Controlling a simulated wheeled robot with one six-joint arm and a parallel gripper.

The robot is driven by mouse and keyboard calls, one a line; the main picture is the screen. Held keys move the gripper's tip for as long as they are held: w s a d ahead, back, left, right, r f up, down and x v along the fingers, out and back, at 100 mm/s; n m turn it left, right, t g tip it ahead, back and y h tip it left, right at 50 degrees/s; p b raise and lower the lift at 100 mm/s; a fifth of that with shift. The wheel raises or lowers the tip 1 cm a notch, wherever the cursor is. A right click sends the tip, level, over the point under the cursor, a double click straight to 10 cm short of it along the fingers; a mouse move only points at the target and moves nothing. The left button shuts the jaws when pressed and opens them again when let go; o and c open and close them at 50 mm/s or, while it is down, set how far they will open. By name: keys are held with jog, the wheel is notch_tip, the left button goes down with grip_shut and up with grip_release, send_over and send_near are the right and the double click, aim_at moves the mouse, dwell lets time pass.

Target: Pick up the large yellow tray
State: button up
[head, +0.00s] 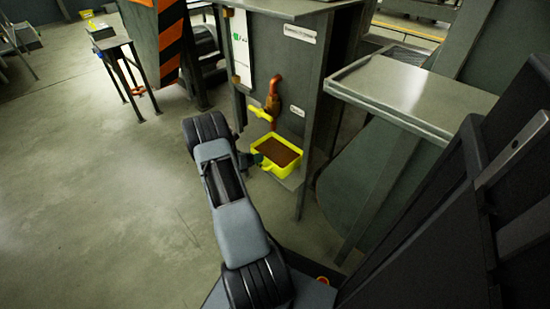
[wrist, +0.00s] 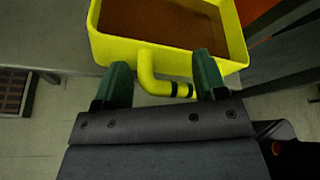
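The large yellow tray (head: 258,158) stands on a low shelf of the grey machine, below an orange spout. It holds a brown, level fill. In the wrist view the tray (wrist: 118,52) fills the top, with its yellow handle (wrist: 147,70) pointing toward me. My gripper (wrist: 158,82) is open, its two green fingers apart on either side of the handle. The fingertips reach close to the tray's front wall; I cannot tell whether they touch it. In the head view my gripper (head: 254,160) is at the tray's left side, partly hidden by my arm.
The grey machine (head: 288,75) rises behind the tray, with the orange spout (head: 273,100) and a yellow valve handle (head: 259,113) above it. A metal table (head: 405,85) stands to the right. A small table (head: 112,42) with a yellow item is far left. Open floor (head: 90,190) lies left.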

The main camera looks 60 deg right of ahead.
grip_shut()
dwell(0.4)
